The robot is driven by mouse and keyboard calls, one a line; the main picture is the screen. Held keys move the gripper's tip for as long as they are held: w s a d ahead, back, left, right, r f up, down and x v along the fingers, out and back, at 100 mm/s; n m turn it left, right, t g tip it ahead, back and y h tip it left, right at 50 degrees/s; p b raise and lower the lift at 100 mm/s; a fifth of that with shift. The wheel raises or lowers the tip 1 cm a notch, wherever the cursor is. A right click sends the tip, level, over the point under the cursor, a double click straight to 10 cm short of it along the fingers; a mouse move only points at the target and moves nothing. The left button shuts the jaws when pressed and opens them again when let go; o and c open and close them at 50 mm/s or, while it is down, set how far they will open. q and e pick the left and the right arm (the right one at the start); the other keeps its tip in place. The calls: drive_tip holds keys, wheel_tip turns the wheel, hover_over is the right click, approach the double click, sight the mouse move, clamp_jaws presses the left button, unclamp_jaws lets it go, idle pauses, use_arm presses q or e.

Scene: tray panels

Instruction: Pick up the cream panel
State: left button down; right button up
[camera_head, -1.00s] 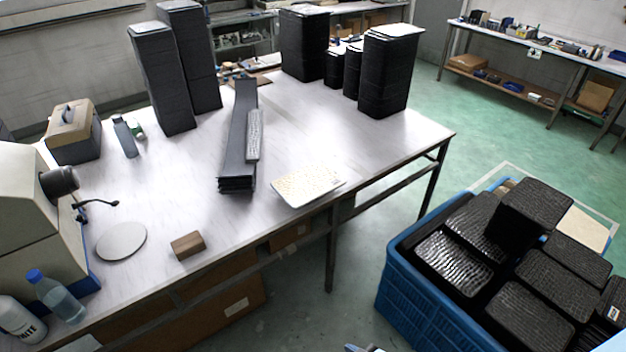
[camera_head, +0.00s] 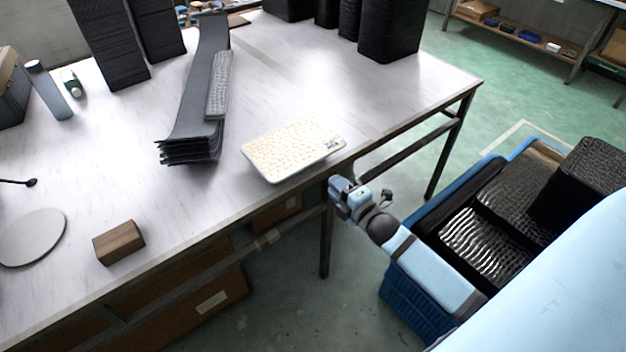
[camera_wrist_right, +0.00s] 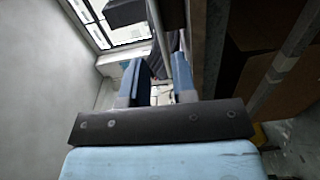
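The cream panel (camera_head: 293,150) lies flat on the white table near its front edge, with a textured, studded top and a small dark patch at its right corner. My right gripper (camera_head: 341,187) is just off the table's front edge, beside and below the panel's right corner, apart from it. In the right wrist view its two blue fingers (camera_wrist_right: 160,85) stand apart with a gap between them and nothing held. The panel cannot be made out in the right wrist view. My left gripper is not in view.
The white table (camera_head: 350,90) has bare room around the panel. A stack of dark strips (camera_head: 190,145) lies left of it, and a brown wooden block (camera_head: 119,242) sits nearer the front. A blue crate (camera_head: 415,300) of black panels stands at right, partly behind my arm.

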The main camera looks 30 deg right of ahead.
sight(312, 162)
drive_tip(key=shift+n, duration=0.3)
drive_tip(key=w+b, duration=0.1)
drive_tip(key=w, duration=0.3)
drive_tip(key=w+b, duration=0.1)
drive_tip(key=w, duration=0.4)
drive_tip(key=shift+a+r+b, duration=0.15)
drive_tip(key=shift+a+b, duration=0.05)
drive_tip(key=shift+b, duration=0.2)
drive_tip(key=shift+w, duration=0.7)
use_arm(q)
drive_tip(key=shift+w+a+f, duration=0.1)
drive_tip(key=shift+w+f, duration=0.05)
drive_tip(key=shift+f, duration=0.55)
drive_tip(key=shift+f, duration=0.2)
use_arm(e)
drive_tip(key=shift+c, duration=0.4)
drive_tip(key=c, duration=0.4)
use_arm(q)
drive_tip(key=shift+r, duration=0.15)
